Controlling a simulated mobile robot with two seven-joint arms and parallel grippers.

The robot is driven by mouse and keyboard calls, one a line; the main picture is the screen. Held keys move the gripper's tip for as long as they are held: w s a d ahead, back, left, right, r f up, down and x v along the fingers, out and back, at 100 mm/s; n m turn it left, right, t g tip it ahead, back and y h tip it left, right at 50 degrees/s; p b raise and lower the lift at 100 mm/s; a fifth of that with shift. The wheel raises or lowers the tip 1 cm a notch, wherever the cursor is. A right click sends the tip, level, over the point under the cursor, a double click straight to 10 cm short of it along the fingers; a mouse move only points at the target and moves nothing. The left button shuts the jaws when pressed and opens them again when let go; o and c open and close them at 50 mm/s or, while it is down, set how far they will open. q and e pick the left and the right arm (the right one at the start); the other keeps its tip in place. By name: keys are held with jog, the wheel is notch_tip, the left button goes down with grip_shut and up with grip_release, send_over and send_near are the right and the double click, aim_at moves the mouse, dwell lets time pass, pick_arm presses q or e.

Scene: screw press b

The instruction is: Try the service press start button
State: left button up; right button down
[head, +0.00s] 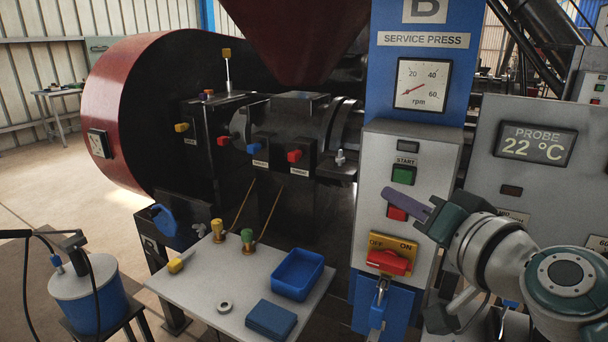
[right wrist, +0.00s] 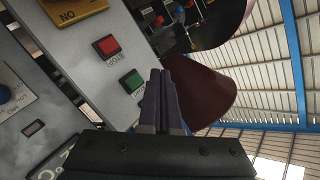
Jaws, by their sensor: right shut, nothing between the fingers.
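The green START button (head: 403,175) sits on the grey control box (head: 377,157) of the blue SERVICE PRESS column (head: 430,55). It also shows in the right wrist view (right wrist: 133,79), left of my fingers. A red button (head: 397,213) is below it, partly covered by my fingers in the head view. My right gripper (head: 386,191) is shut and empty, its purple fingertips pointing at the panel between the two buttons. In the right wrist view the fingers (right wrist: 163,72) look apart from both buttons. My left gripper is out of view.
A red OFF/ON switch (head: 388,262) on a yellow plate is below the buttons, with a padlock (head: 379,290) under it. An rpm dial (head: 422,84) is above. A grey PROBE panel (head: 573,160) stands right. A small table (head: 190,288) holds a blue tray (head: 297,290).

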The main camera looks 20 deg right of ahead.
aim_at(403, 177)
jog(key=w+d+b, duration=0.1)
jog(key=w+d, duration=0.2)
jog(key=shift+d, duration=0.2)
dwell(0.8)
dwell(0.8)
jog(key=shift+d, duration=0.1)
dwell(0.4)
jog(key=shift+w+d, duration=0.2)
jog(key=shift+w, duration=0.05)
